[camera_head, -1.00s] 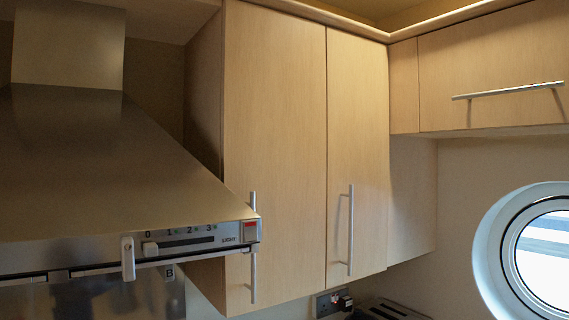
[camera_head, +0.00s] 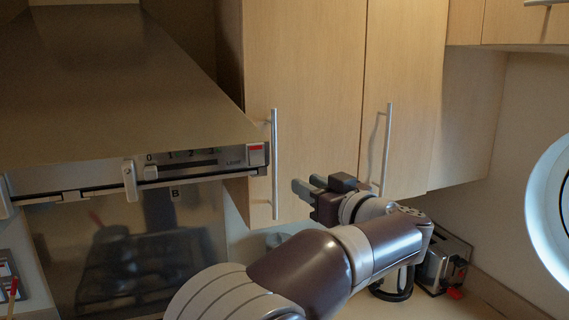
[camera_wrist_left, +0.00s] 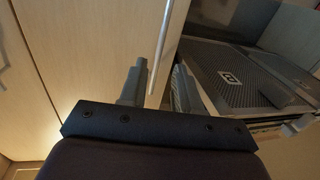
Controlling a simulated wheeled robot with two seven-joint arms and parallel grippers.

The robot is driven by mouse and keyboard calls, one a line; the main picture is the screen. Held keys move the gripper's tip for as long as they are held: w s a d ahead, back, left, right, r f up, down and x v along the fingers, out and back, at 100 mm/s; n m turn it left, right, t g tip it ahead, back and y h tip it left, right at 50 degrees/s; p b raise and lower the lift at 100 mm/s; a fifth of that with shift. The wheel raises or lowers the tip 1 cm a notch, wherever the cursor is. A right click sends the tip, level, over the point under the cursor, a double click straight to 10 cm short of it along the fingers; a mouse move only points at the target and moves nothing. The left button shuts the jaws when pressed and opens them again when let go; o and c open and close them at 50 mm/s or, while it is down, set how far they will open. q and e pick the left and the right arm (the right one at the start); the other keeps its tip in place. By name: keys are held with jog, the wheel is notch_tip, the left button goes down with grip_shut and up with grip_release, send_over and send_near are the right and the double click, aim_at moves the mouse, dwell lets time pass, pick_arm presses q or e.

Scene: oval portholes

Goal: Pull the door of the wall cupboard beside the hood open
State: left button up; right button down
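The pale wood cupboard door (camera_head: 305,75) beside the hood is closed, with an upright silver bar handle (camera_head: 275,165) near its left edge. My left gripper (camera_head: 304,186) is open and empty, in front of the lower part of this door, a little right of the handle in the head view. Its fingers point left towards the handle and appear apart from it. In the left wrist view the handle (camera_wrist_left: 167,45) lines up with the gap between the two open fingers (camera_wrist_left: 160,82), beyond the tips. My right gripper is not in view.
The metal hood (camera_head: 110,90) with its control strip stands left of the door. A second closed door (camera_head: 405,70) with its own bar handle (camera_head: 387,150) is on the right, behind my arm. A kettle (camera_head: 393,283) and toaster (camera_head: 445,262) stand on the counter below.

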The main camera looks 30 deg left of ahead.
aim_at(276, 168)
pick_arm(q)
jog(key=p+x, duration=0.1)
jog(key=x, duration=0.3)
jog(key=p+x, duration=0.2)
jog(key=x, duration=0.2)
jog(key=p+x, duration=0.2)
jog(key=x, duration=0.3)
jog(key=shift+s+a, duration=0.15)
jog(key=shift+s, duration=0.15)
jog(key=shift+w, duration=0.1)
jog(key=shift+d, duration=0.25)
jog(key=c, duration=0.4)
grip_shut()
